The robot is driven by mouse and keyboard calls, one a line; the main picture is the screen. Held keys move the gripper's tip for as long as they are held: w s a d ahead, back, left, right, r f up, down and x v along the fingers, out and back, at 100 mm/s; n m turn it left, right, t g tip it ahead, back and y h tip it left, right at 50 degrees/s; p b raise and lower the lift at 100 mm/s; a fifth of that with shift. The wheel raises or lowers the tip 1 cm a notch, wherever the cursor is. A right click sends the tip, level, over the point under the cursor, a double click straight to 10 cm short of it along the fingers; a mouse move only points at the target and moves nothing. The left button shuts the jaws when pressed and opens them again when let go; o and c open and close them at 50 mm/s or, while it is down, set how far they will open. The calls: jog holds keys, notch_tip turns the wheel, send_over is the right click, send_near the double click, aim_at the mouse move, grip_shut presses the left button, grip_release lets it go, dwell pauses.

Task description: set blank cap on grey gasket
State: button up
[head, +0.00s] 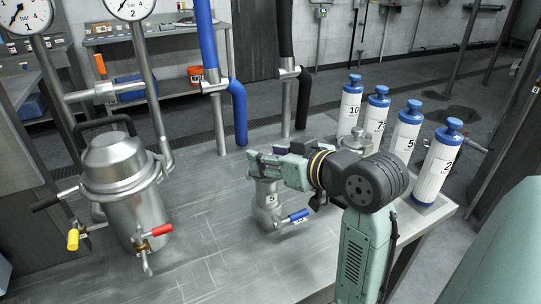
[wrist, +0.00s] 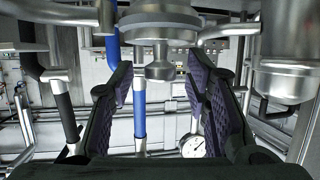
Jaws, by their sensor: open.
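The wrist picture is upside down. In it, a steel blank cap with a round knob (wrist: 160,70) shows between my open gripper (wrist: 160,78)'s two dark fingers, with a visible gap on each side. The cap's disc lies against a flange, with a thin grey-blue band, apparently the grey gasket (wrist: 165,22), between them. In the head view, my gripper (head: 262,165) is over the short steel port (head: 267,200) marked 5, which has a blue-handled valve. There my gripper and arm hide the cap and gasket.
A jacketed mixer vessel (head: 127,190) with red and yellow valve handles stands at the left of the steel table (head: 215,260). Several white bottles with blue caps (head: 404,130) stand at the right edge. Blue pipe (head: 238,110) and black pipe (head: 304,103) rise behind. Another steel fitting (head: 357,140) is behind my arm.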

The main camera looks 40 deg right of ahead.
jog(key=shift+s+r, duration=0.15)
jog(key=shift+r, duration=0.1)
jog(key=b+v, duration=0.1)
jog(key=v, duration=1)
jog(key=shift+s+b, duration=0.35)
jog(key=shift+b, duration=0.05)
jog(key=shift+r, duration=0.1)
